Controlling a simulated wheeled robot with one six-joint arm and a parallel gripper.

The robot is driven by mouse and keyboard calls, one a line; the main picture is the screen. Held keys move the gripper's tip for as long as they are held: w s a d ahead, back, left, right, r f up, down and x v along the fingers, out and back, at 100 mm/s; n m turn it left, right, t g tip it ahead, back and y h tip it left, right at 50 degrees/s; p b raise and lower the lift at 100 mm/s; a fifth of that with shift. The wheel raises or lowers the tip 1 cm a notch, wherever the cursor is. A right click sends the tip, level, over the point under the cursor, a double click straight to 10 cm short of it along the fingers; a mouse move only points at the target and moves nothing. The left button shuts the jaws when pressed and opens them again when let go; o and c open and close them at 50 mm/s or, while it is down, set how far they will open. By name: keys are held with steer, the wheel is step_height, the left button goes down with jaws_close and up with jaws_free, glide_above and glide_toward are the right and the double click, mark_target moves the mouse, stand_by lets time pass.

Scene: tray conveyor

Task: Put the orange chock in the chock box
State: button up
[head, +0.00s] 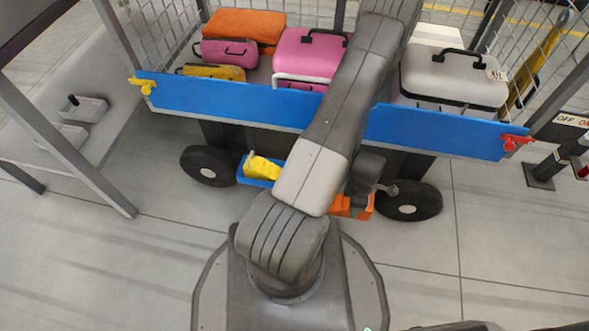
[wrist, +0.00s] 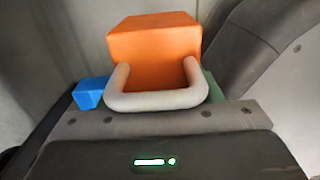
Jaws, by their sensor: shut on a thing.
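The orange chock (wrist: 155,45) fills the middle of the wrist view, with a grey loop handle (wrist: 155,101) on its near side. My gripper (wrist: 150,120) is shut on the chock; its fingertips are not clearly visible. In the head view the orange chock (head: 340,207) shows low beside the cart's right wheel, partly hidden by my arm. A blue open box (head: 257,183), which looks like the chock box, is near the left wheel with a yellow chock (head: 262,168) in it. The box and the held chock are apart.
The cart has a blue side panel (head: 230,101) and black left (head: 208,166) and right (head: 410,199) wheels. Suitcases, one pink (head: 308,57) and one grey (head: 453,77), lie on it. A grey table (head: 110,175) stands left.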

steer(key=w+a+b, duration=0.4)
steer(key=w+a, duration=0.6)
steer(key=w, duration=0.5)
steer(key=shift+s+f+b, duration=0.1)
steer(key=shift+f+b, duration=1.25)
steer(key=shift+f, duration=2.1)
steer(key=o, duration=1.1)
steer(key=shift+f, duration=0.1)
step_height(320, 180, up, 8)
steer(key=p, duration=0.3)
steer(key=shift+f, duration=0.15)
